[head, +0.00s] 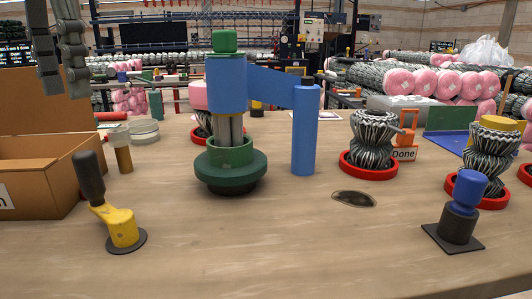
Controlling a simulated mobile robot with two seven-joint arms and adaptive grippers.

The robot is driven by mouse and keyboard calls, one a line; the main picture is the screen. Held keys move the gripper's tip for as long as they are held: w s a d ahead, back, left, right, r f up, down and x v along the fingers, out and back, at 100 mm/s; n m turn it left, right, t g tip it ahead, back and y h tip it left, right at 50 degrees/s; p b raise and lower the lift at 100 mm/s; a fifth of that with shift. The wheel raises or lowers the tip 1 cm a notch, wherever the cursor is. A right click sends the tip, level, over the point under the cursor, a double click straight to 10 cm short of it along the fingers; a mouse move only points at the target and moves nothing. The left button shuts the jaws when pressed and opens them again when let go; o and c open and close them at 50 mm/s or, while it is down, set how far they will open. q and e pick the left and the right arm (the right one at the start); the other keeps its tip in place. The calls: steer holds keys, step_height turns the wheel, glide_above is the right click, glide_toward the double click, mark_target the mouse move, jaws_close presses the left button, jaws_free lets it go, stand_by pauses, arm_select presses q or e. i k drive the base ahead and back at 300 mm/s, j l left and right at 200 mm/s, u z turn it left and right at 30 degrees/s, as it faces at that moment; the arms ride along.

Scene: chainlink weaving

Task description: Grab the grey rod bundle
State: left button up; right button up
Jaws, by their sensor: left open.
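The grey rod bundle (229,130) stands upright in the middle of the table. Its lower end sits in a green cup on a wide green base (230,170). A blue sleeve (226,85) surrounds its upper part, and a green cap (224,42) tops the stack. Only a short stretch of the rods shows between sleeve and cup. My left gripper (64,96) hangs at the upper left, open and empty, fingers down, well to the left of the bundle and above the cardboard box. My right gripper is out of view.
A blue arm joins the sleeve to a blue post (305,135) on its right. A cardboard box (45,185) stands left. A yellow-and-black tool (121,228) and a blue-topped stand (461,215) are in front. Wire bundles in red rings (369,168) stand right. The front middle is clear.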

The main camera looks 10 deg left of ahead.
mark_target(226, 79)
steer(key=k, duration=1.5)
